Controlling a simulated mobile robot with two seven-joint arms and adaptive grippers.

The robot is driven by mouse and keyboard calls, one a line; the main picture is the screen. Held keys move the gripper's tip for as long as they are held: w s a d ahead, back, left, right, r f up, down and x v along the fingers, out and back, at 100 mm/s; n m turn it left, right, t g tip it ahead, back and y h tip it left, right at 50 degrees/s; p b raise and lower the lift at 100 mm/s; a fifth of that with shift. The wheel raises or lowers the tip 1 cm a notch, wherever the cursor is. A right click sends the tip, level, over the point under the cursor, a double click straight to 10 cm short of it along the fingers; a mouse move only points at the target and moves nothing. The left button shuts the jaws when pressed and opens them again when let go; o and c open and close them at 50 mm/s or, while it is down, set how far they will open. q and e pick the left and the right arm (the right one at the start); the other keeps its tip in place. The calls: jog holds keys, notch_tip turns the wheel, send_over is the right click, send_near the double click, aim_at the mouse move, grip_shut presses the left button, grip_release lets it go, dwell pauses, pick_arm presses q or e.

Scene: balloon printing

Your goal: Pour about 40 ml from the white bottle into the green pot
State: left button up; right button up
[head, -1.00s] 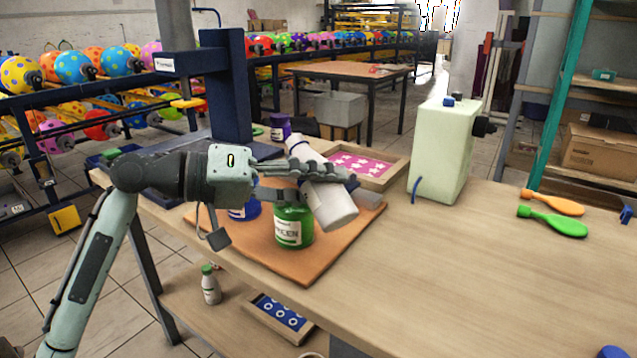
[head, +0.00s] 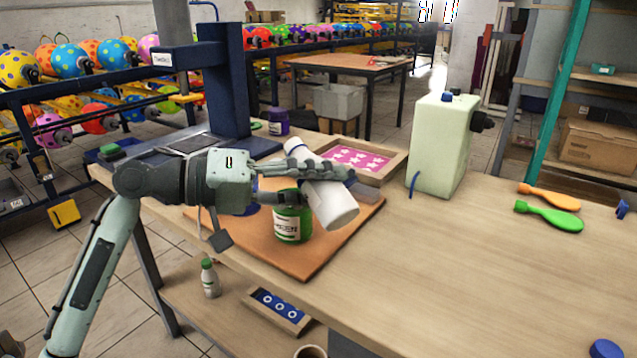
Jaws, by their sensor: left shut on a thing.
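My left gripper (head: 318,185) is shut on the white bottle (head: 334,203) and holds it above the orange-brown board (head: 290,265). The bottle leans, with its narrow end up to the left and its wide end down to the right. The green pot (head: 293,224), with a white label, stands on the board just below and left of the bottle's wide end. The fingers hide part of the bottle and the pot's top edge. No stream of liquid shows. My right gripper is not in view.
A blue pot (head: 248,209) is mostly hidden behind my gripper. A pink star-patterned frame (head: 392,172) lies behind the board. A pale green canister (head: 440,150) stands to the right. Orange (head: 550,196) and green (head: 548,217) paddles lie far right.

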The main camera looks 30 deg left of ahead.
pick_arm(q)
jog(key=shift+f+n, duration=0.1)
jog(key=shift+n, duration=0.2)
jog(key=shift+p, duration=0.3)
jog(key=shift+d+f+n+h, duration=0.1)
jog(key=shift+f+n+h, duration=0.1)
jog(key=shift+n+h, duration=0.15)
jog(key=shift+n+p, duration=0.25)
jog(key=shift+p, duration=0.05)
jog(key=shift+f+n+h+p, duration=0.35)
jog(key=shift+f+n, duration=0.2)
jog(key=shift+n, duration=0.25)
dwell(0.4)
jog(key=shift+r, duration=0.1)
